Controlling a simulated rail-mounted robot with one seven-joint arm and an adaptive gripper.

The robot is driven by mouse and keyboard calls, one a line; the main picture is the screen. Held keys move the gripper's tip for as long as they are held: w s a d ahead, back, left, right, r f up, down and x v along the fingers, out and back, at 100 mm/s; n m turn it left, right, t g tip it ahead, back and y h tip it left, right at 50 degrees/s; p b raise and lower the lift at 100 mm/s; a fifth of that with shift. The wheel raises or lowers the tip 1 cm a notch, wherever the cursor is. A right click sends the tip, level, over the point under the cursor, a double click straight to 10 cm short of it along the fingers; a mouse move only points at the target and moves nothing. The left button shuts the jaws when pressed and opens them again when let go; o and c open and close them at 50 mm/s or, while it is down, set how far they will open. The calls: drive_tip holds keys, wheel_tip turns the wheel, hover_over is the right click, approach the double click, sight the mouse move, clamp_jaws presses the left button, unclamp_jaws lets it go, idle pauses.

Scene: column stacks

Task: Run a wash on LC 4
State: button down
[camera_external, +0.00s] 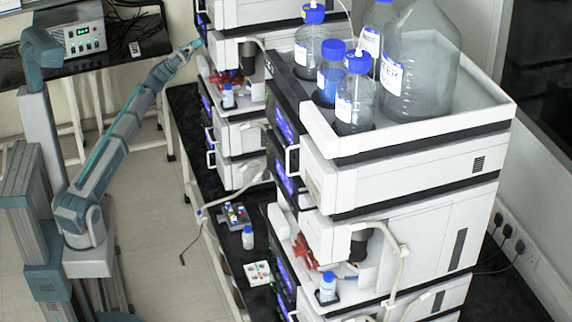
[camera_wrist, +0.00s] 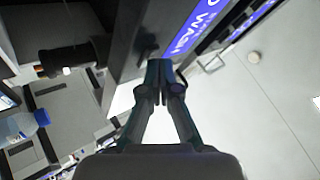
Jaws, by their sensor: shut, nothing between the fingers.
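My gripper (camera_external: 196,44) is at the front of the far column stack (camera_external: 228,20), beside its upper modules. In the wrist view the two fingers of my gripper (camera_wrist: 160,66) are together and empty. Their tips are at the lower edge of a dark front panel (camera_wrist: 165,22). A blue display (camera_wrist: 203,22) on that panel shows large white letters that read as "WASH", partly cut off. Whether the fingertips touch the panel I cannot tell. No label reading LC 4 is legible.
The near column stack (camera_external: 400,190) carries a tray (camera_external: 420,137) of bottles. A bench (camera_external: 222,258) holds small racks and a bottle. Open floor (camera_external: 150,215) lies left of the stacks.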

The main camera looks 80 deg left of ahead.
drive_tip(key=shift+s, duration=0.1)
drive_tip(key=shift+s+d, duration=0.2)
drive_tip(key=shift+s, duration=0.5)
drive_tip(key=shift+s+b, duration=0.1)
drive_tip(key=shift+b, duration=0.2)
drive_tip(key=s, duration=0.2)
drive_tip(key=s+d, duration=0.1)
drive_tip(key=s, duration=0.1)
drive_tip(key=shift+s+b, duration=0.3)
drive_tip(key=shift+s, duration=0.05)
idle(0.4)
